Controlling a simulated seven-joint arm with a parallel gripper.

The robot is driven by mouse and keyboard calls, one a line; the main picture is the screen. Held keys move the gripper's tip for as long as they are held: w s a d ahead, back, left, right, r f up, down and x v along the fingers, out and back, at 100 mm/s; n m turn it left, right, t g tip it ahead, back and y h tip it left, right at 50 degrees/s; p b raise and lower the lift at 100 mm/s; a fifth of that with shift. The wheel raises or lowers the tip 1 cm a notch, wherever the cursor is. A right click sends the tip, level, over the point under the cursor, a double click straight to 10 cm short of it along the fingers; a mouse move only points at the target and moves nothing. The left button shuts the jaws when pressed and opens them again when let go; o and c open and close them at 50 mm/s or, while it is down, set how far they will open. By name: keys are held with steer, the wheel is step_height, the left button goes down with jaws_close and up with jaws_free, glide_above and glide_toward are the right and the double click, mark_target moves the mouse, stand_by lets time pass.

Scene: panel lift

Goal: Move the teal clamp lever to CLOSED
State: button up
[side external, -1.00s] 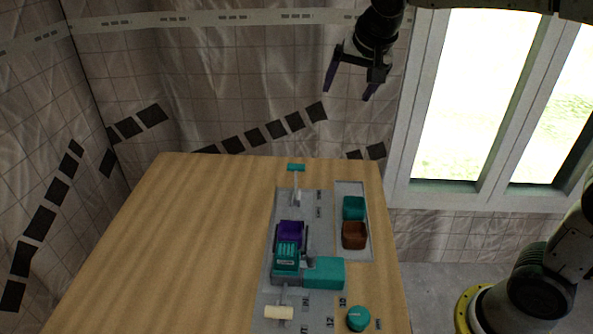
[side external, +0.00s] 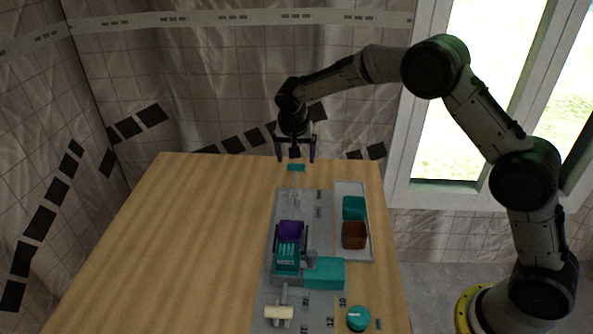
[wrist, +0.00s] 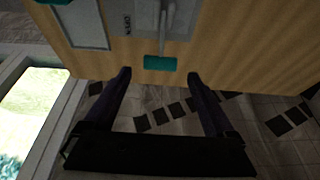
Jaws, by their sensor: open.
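The teal clamp lever (side external: 296,168) stands at the far end of the grey panel (side external: 318,213), with a teal grip on top of a pale stem. In the wrist view the teal grip (wrist: 160,63) lies beyond and between my fingertips, with the stem running away from it. My gripper (side external: 296,157) is open and empty, pointing down just above and behind the lever in the side external view. It also shows in the wrist view (wrist: 159,78), its two dark fingers spread wide. I cannot see any finger touching the lever.
A purple block (side external: 290,231), a teal block (side external: 324,272), a cream-handled lever (side external: 279,313) and a teal knob (side external: 358,318) are on or near the panel. A tray (side external: 367,246) holds teal and brown pieces. The wooden table (side external: 190,240) is clear at left.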

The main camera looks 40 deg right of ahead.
mark_target(296, 170)
steer(key=x, duration=0.8)
jaws_close()
stand_by(0.4)
